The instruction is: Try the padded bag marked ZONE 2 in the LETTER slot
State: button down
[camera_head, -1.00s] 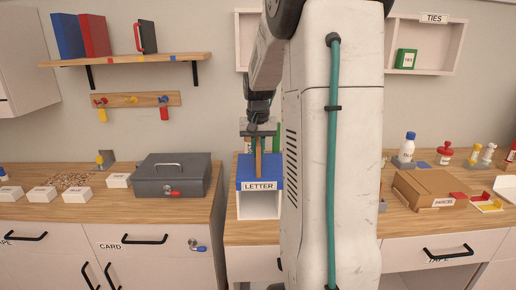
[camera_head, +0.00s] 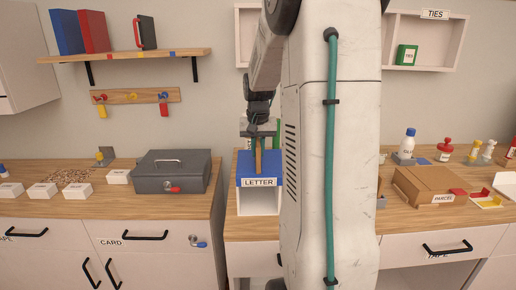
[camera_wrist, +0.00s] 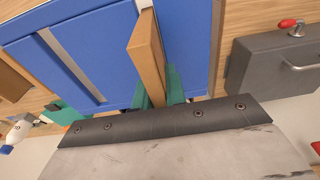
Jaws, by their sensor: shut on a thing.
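The tan padded bag (camera_head: 258,161) stands on edge over the blue top of the LETTER box (camera_head: 246,168). My gripper (camera_head: 259,143) is shut on the bag from above. In the wrist view, the bag (camera_wrist: 147,58) shows as a narrow brown edge between green fingers (camera_wrist: 158,90), over the blue top (camera_wrist: 100,50). A grey strip, perhaps a slot, lies to the left there, apart from the bag. Whether the bag's lower edge has entered a slot I cannot tell. No ZONE 2 marking shows.
A grey cash box (camera_head: 172,171) stands left of the LETTER box, with small white boxes (camera_head: 77,190) further left. A brown PARCEL box (camera_head: 425,186) and bottles (camera_head: 408,145) stand to the right. My arm hides the counter just right of the LETTER box.

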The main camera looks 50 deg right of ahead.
jog(key=shift+f, duration=0.9)
dwell(0.4)
dwell(0.4)
